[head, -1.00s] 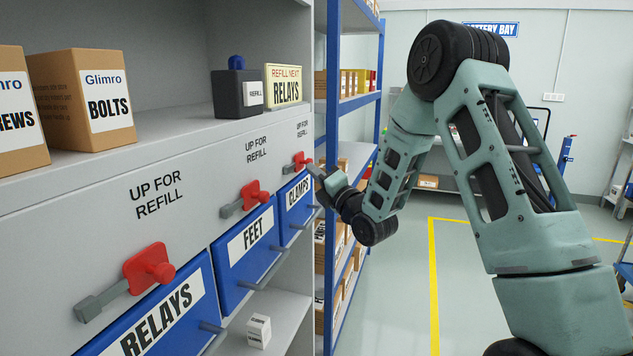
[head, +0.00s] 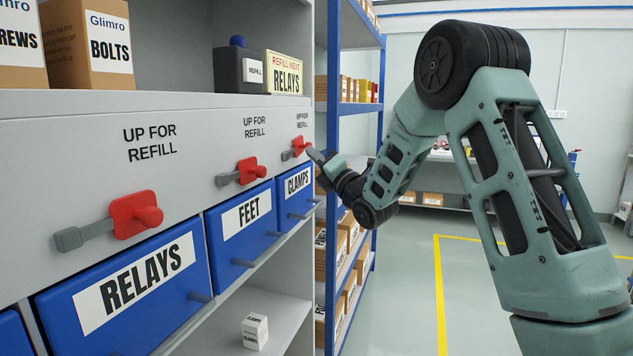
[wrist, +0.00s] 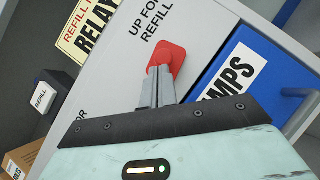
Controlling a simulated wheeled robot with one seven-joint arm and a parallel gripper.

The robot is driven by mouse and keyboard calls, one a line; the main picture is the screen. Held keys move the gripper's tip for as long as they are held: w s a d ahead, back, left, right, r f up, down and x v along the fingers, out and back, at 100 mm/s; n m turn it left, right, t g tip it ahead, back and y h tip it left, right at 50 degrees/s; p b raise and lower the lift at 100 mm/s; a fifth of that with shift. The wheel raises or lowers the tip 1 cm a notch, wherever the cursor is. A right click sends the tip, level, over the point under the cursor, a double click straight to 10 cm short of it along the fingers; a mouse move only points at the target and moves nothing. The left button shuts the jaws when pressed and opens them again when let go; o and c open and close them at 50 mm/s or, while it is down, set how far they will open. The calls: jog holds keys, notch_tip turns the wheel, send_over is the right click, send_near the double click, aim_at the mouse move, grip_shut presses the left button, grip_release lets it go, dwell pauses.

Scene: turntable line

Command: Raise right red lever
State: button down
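The right red lever (head: 299,146) is on the grey panel above the blue CLAMPS drawer (head: 294,206), with its grey handle pointing left and slightly down. My gripper (head: 318,158) is just right of this lever in the head view. In the wrist view my gripper (wrist: 157,80) has its two grey fingers together, their tips at the red lever (wrist: 172,54). Whether the tips touch the knob cannot be told, and the fingers partly hide the lever.
Two similar red levers sit left, above the FEET drawer (head: 248,228) and the RELAYS drawer (head: 130,286). A dark REFILL box (head: 237,72) and a RELAYS sign (head: 285,76) stand on the shelf above. A blue rack (head: 352,35) stands behind my arm.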

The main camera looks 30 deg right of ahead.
notch_tip(320, 180, up, 4)
jog(key=s+a+n+g+y+b, duration=0.15)
jog(key=n+g+y+b, duration=0.55)
jog(key=n+y+b, duration=1.35)
jog(key=s+d+f+n+h+b, duration=0.2)
jog(key=s+d+f+h+b, duration=0.2)
jog(key=b, duration=0.9)
jog(key=d+f+h, duration=0.1)
jog(key=d+f, duration=0.2)
jog(key=f, duration=0.2)
jog(key=shift+s+d, duration=0.25)
jog(key=shift+s, duration=0.15)
jog(key=shift+h, duration=0.35)
